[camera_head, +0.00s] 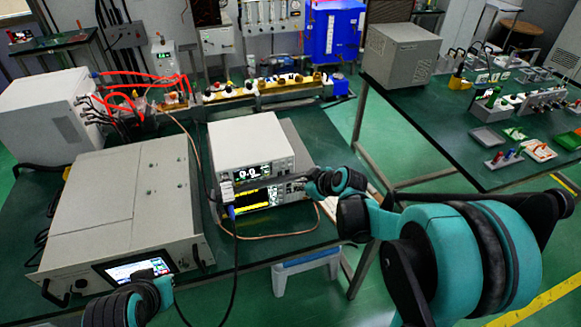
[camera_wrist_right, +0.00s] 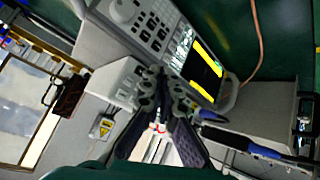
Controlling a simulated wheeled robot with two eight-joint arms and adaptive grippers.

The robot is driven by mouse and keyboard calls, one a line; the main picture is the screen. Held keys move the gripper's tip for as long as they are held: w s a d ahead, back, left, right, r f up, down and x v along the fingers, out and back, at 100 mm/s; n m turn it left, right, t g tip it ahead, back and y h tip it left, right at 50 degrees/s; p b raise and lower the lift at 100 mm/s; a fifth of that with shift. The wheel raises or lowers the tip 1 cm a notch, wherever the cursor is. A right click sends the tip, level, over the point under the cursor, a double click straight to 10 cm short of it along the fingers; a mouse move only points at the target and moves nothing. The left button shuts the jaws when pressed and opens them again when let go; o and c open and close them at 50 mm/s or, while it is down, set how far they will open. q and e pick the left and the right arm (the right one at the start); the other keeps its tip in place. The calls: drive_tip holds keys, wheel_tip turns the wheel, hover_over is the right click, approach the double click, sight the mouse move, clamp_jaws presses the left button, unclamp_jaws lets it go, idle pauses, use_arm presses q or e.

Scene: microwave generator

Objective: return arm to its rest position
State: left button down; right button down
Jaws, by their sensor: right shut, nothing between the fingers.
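My right gripper (camera_head: 312,186) is in front of the right edge of the stacked bench instruments. In the right wrist view my right gripper (camera_wrist_right: 161,92) has its fingers together with nothing held, and the instrument panel with knob and keys (camera_wrist_right: 150,25) lies just beyond. I cannot tell whether the fingers touch the panel. My left arm shows only as a teal and black part (camera_head: 128,302) at the bottom left, before the large grey unit. Its finger state does not show clearly.
The upper instrument (camera_head: 250,142) has a lit display, with a yellow-screened one (camera_head: 254,201) below. The large grey unit (camera_head: 125,200) stands left. Cables hang at the front. A second green table (camera_head: 430,135) with a grey box (camera_head: 402,55) is at right. Floor between the tables is open.

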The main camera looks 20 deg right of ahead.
idle(0.7)
drive_tip(key=s+a+r+m+h, duration=0.1)
drive_tip(key=s+m, duration=0.3)
drive_tip(key=s, duration=0.8)
drive_tip(key=s+a+r+m+g+h, duration=0.1)
drive_tip(key=s+r+m+h, duration=0.1)
drive_tip(key=s, duration=0.9)
drive_tip(key=shift+s+a+r+m+g, duration=0.3)
drive_tip(key=shift+s+a+r+m, duration=0.1)
drive_tip(key=shift+r+m, duration=0.5)
